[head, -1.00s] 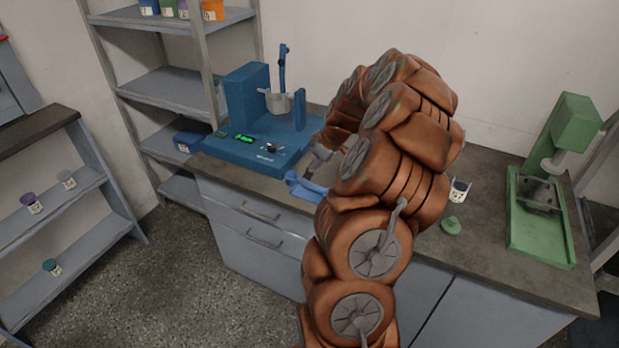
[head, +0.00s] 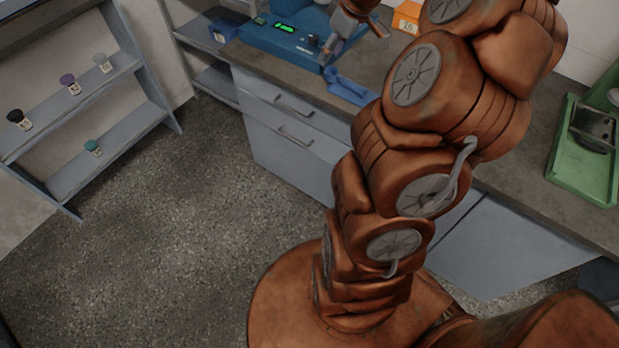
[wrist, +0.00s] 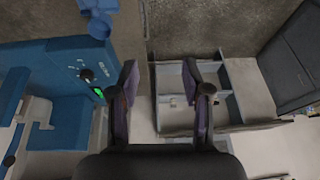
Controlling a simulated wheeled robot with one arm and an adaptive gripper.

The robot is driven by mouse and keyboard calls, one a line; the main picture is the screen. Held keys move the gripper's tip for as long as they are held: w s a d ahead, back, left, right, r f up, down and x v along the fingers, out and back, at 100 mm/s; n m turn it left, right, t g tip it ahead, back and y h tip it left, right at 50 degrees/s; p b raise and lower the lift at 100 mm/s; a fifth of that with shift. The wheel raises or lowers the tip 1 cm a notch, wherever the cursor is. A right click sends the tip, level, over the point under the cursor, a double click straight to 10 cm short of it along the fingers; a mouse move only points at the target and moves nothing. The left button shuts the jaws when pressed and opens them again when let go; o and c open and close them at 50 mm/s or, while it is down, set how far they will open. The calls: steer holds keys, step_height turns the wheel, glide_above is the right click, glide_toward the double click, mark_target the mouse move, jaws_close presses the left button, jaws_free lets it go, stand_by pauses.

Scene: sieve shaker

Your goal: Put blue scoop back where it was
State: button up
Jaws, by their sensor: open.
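The blue scoop (head: 348,88) lies on the dark benchtop near its front edge, just in front of the blue shaker machine (head: 282,38). In the wrist view part of the scoop (wrist: 97,18) shows at the top left, cut off by the frame edge and outside my fingers. My gripper (wrist: 160,78) is open, with nothing between its two fingers. In the head view my gripper (head: 333,48) is over the bench by the shaker's right front corner, behind the scoop and apart from it. The shaker's top is cut off in the head view.
An orange box (head: 406,17) stands at the back of the bench. A green device (head: 585,150) is at the far right. The floor (head: 190,190) is clear.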

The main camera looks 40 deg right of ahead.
steer(key=s+a+r+g, duration=0.15)
steer(key=s+a, duration=0.25)
steer(key=a, duration=0.7)
steer(key=s+a+g, duration=0.2)
steer(key=s+a, duration=0.3)
steer(key=a, duration=0.5)
steer(key=s+a+f+m+g+h, duration=0.1)
steer(key=s+a, duration=0.2)
steer(key=s, duration=0.6)
steer(key=s+a+f+m+g+h, duration=0.1)
steer(key=s+a, duration=0.3)
steer(key=s, duration=0.4)
steer(key=shift+s+f+m, duration=0.35)
steer(key=shift+f+m, duration=0.1)
steer(key=shift+m, duration=0.35)
steer(key=shift+r+p, duration=0.5)
